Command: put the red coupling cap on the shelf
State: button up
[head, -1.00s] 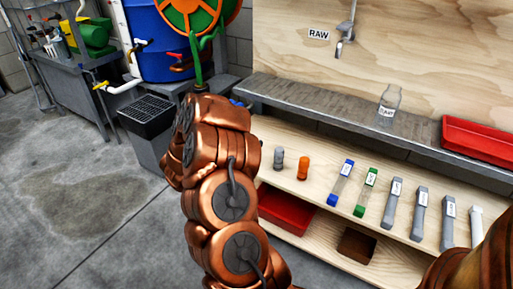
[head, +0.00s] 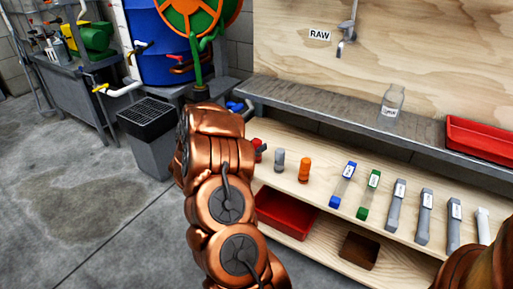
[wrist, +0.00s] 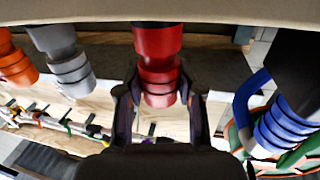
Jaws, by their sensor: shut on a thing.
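The red coupling cap (wrist: 160,60) is between the fingers of my gripper (wrist: 158,98) in the wrist view, and the gripper is shut on it. In the head view a small part of the red cap (head: 257,144) shows past my arm, at the left end of the light wooden shelf (head: 322,162), left of the grey cap (head: 279,160). My arm hides most of the gripper there. I cannot tell whether the red cap touches the shelf.
An orange cap (head: 304,169) stands right of the grey one. Several labelled tubes lie farther right. A red bin (head: 285,214) is below the shelf. The grey ledge (head: 300,100) runs above it, with a jar (head: 391,103). A blue fitting (wrist: 280,130) is at right in the wrist view.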

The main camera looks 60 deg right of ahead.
jog(key=shift+f, duration=0.1)
jog(key=o, duration=1.1)
jog(key=shift+o, duration=0.2)
